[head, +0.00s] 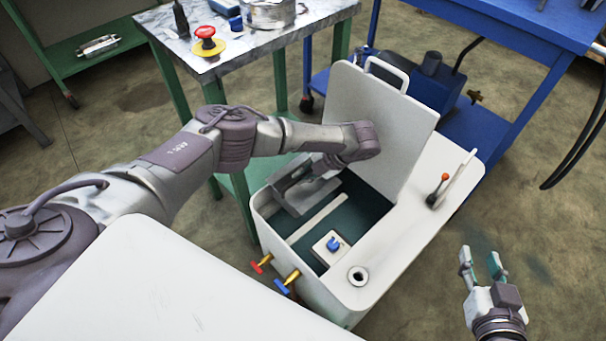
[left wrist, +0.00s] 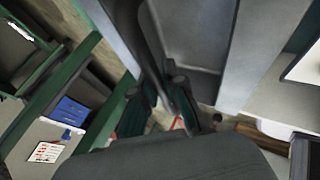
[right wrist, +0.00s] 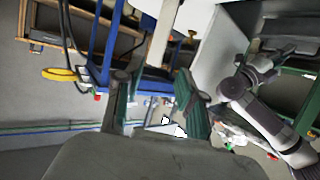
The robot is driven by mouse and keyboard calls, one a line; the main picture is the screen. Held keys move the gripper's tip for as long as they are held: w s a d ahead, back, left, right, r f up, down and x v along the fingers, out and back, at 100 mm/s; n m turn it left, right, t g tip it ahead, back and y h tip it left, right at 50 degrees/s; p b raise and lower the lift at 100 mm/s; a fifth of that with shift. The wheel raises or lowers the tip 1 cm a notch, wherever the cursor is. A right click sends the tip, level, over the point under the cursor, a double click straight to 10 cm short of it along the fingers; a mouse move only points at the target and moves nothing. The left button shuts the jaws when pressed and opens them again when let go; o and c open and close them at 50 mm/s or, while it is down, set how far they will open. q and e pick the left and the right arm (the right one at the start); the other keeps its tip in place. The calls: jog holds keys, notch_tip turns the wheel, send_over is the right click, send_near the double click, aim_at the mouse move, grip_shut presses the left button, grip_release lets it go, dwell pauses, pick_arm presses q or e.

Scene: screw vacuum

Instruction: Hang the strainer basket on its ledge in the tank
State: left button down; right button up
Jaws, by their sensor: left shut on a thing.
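The tank (head: 405,245) is a white box with its lid (head: 375,110) standing open. The strainer basket (head: 300,195) is a grey metal piece at the left side of the tank opening, partly hidden by my left arm. My left gripper (head: 318,166) is above the opening and shut on the basket's thin grey handle. In the left wrist view the basket (left wrist: 190,35) fills the upper middle beyond the fingers. A pale strip (head: 318,218), possibly the ledge, crosses the opening. I cannot tell whether the basket touches it. My right gripper (head: 482,262) is open and empty, right of the tank.
A white block with a blue knob (head: 333,244) sits inside the tank. Red and blue valves (head: 274,275) stick out at its front left. A lever with a red knob (head: 440,185) stands on its top. A green-legged table (head: 260,50) and blue bench (head: 520,30) stand behind.

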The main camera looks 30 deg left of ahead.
jog(key=shift+s+d+f+g, duration=0.3)
jog(key=shift+s+f+g, duration=0.25)
jog(key=shift+f, duration=0.3)
jog(key=shift+r, duration=0.15)
pick_arm(q)
jog(key=shift+f, duration=0.5)
pick_arm(e)
jog(key=shift+w+a+r+t, duration=0.15)
jog(key=shift+w+r+t, duration=0.2)
jog(key=shift+r, duration=0.15)
jog(key=shift+w+a+r+t, duration=0.15)
jog(key=shift+w+r+t, duration=0.15)
jog(key=shift+r, duration=0.15)
jog(key=shift+f, duration=0.1)
